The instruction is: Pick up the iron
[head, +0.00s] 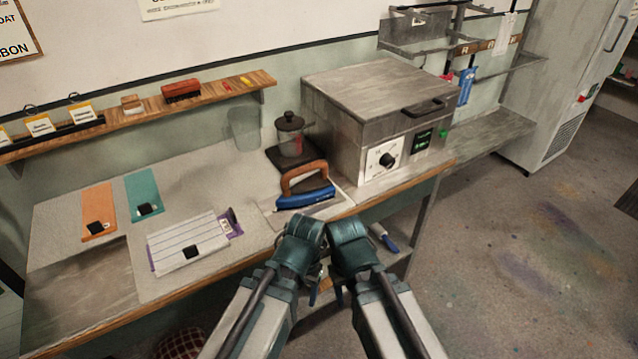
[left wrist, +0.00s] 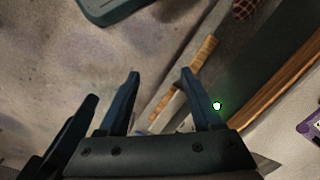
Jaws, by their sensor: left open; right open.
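The iron (head: 306,194) has a blue body and a brown wooden handle. In the head view it rests near the table's front edge, on a pale flat rest (head: 268,208), just left of the grey metal box. My left gripper (head: 313,294) hangs in front of the table edge, nearer to me than the iron and apart from it. In the left wrist view its two dark blue fingers (left wrist: 160,72) are spread with nothing held between them. My right gripper (head: 339,295) is close beside it, small and partly hidden by its wrist. I cannot make out the iron in the left wrist view.
The grey box (head: 350,95) with a knob stands right of the iron. A lidded jar (head: 290,135) stands behind it. A folded striped cloth (head: 185,240), an orange strip (head: 98,205) and a teal strip (head: 142,190) lie left. A blue-handled tool (head: 386,238) is below the tabletop.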

